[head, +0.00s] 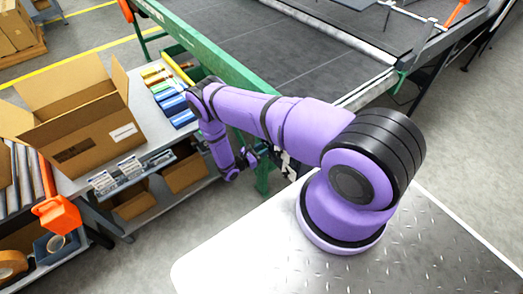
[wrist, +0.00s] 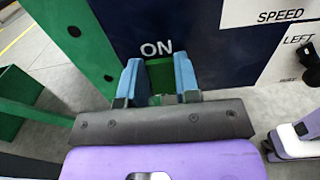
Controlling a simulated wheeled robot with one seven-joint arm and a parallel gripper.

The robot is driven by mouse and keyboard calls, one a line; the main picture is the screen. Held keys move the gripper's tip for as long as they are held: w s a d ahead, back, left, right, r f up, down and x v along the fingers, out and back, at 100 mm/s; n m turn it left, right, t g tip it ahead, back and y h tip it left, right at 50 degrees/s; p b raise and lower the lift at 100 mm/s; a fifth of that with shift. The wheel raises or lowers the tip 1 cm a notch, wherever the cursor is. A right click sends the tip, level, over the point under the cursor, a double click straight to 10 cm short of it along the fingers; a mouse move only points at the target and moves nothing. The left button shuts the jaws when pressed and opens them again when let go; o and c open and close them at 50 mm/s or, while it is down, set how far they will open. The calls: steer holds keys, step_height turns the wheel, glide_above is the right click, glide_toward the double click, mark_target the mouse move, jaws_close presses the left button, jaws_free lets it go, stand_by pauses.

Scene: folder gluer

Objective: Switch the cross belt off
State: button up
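In the wrist view, a dark blue control panel (wrist: 205,40) carries the white word ON. Below that word is a green switch-like part (wrist: 160,72). My gripper (wrist: 158,76) has its two blue fingers apart, one on each side of this green part. I cannot tell whether they touch it. In the head view, a wide dark belt (head: 290,50) in a green frame lies behind my arm. My arm bends down beside the frame, and the fingers cannot be made out there.
On the panel's right are a white SPEED label (wrist: 270,14) and a black knob by the word LEFT. A green post (wrist: 75,40) stands left of the panel. In the head view, a bench with an open carton (head: 75,115) stands at left.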

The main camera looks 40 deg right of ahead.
steer(key=shift+a+f+h, duration=0.1)
steer(key=shift+f+h, duration=0.05)
steer(key=shift+h, duration=0.6)
steer(key=shift+a+f+h, duration=0.1)
steer(key=shift+f+h, duration=0.05)
steer(key=shift+h, duration=0.6)
steer(key=o, duration=0.9)
steer(key=shift+a, duration=0.15)
steer(key=v, duration=1)
steer(key=shift+a+f, duration=0.1)
steer(key=shift+a, duration=0.15)
